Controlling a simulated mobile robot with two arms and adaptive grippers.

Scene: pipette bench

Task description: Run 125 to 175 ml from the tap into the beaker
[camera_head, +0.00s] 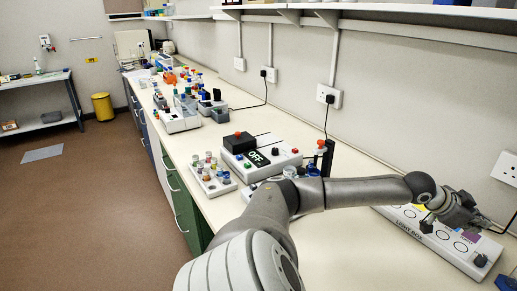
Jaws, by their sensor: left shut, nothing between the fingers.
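I cannot make out a tap or a beaker in the head view. My left arm comes in from the bottom and reaches across the bench to the right. My left gripper (430,225) is at its far end, over or beside the light box (459,261); I cannot tell whether it touches it. It is shut with nothing seen in it, and it hides part of the light box. My right gripper is not in view.
A white device reading OFF (284,160) stands mid-bench behind my arm. Beside it is a rack of small vials (224,188). Several racks and bottles line the bench further back. A wall shelf (440,43) overhangs the right side.

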